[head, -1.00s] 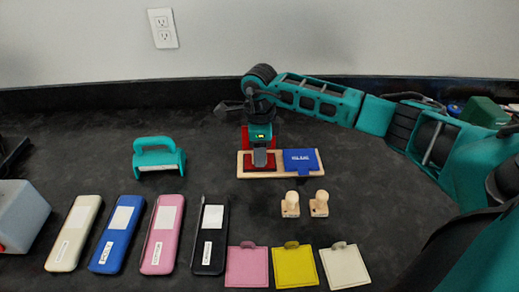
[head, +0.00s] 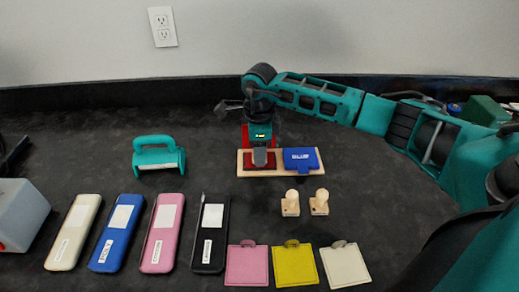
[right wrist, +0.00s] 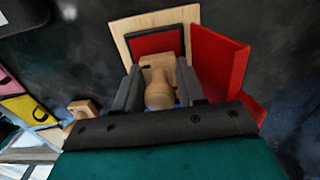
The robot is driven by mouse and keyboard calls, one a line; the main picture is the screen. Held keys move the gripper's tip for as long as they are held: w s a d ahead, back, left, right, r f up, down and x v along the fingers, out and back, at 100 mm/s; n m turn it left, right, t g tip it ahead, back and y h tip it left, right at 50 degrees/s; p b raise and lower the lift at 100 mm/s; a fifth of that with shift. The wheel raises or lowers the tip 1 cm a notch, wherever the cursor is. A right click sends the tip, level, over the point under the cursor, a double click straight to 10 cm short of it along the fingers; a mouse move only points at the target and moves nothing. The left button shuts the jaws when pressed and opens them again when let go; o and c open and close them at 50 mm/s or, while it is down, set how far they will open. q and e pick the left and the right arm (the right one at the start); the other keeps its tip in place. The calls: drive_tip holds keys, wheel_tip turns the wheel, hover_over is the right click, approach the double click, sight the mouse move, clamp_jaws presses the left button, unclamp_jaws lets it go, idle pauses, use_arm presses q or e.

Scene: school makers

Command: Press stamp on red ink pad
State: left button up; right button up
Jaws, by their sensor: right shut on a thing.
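The red ink pad (head: 248,161) sits on a wooden board (head: 242,172), and its red lid (right wrist: 220,70) stands open in the right wrist view. The dark red pad surface (right wrist: 150,42) shows there too. My right gripper (head: 260,160) points down over the red pad. It is shut on a wooden stamp (right wrist: 159,93), with the stamp's knob between the fingers. The stamp's base overlaps the near part of the pad in the right wrist view; I cannot tell if they touch. The gripper hides the stamp in the head view. My left gripper is not in view.
A closed blue ink pad (head: 302,160) sits on the board's right half. Two wooden stamps (head: 290,204) (head: 319,203) stand in front. Pink, yellow and white tags (head: 247,266) and several long cases (head: 162,235) lie nearer. A teal handled tool (head: 158,156) is left.

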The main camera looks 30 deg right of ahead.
drive_tip(key=shift+r, duration=0.1)
drive_tip(key=shift+r+p, duration=2.5)
drive_tip(key=shift+r, duration=0.95)
